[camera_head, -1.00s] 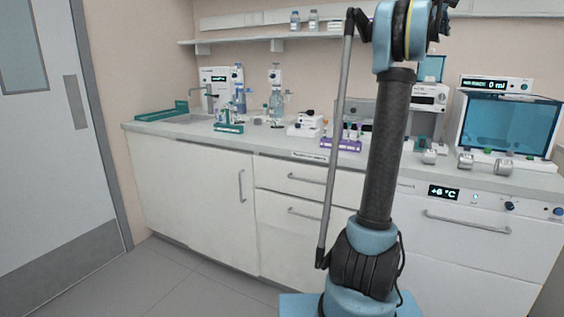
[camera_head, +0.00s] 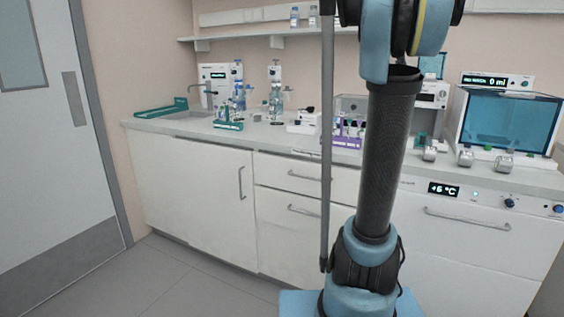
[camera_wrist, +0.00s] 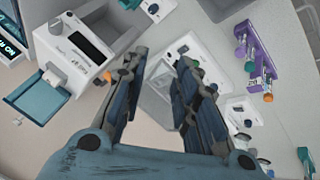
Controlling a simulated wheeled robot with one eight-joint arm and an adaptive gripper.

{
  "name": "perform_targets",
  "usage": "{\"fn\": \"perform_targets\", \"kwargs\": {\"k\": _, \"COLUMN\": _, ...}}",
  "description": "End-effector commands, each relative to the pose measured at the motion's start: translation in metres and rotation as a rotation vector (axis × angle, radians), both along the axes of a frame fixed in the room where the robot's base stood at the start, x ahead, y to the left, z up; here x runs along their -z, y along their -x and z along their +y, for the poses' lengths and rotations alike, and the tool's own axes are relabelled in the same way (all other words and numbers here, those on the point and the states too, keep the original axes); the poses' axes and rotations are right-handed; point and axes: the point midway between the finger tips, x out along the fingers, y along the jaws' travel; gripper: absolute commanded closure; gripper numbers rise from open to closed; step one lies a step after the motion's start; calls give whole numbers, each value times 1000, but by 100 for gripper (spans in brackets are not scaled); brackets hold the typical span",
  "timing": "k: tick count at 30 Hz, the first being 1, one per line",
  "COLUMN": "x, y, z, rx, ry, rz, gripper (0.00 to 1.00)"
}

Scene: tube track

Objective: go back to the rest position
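My gripper (camera_wrist: 161,66) shows in the wrist view with its two dark fingers apart and nothing between them. It hangs above the bench, with a white-framed device under the gap. In the head view my arm stands upright in front of the bench, with its elbow at the top edge; the gripper is out of that picture. A purple rack (camera_wrist: 264,62) with several capped tubes is at the right of the wrist view, apart from the fingers. The purple rack also shows in the head view (camera_head: 341,142), partly behind my arm.
The bench carries a green rack (camera_head: 229,126), a white device with a screen (camera_wrist: 78,45), and a blue-windowed cabinet (camera_head: 508,121) at the right. A shelf (camera_head: 262,37) runs along the back wall. The floor (camera_head: 190,275) at the left is clear.

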Motion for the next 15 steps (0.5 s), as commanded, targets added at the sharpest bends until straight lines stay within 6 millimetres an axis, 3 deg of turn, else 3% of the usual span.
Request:
{"fn": "perform_targets", "kwargs": {"k": 3, "x": 43, "y": 30, "z": 35, "rx": -1, "ry": -47, "rz": 16, "gripper": 72}}
{"fn": "perform_targets", "kwargs": {"k": 15, "x": 197, "y": 141, "z": 130, "rx": 11, "ry": -191, "rz": 89, "gripper": 72}}
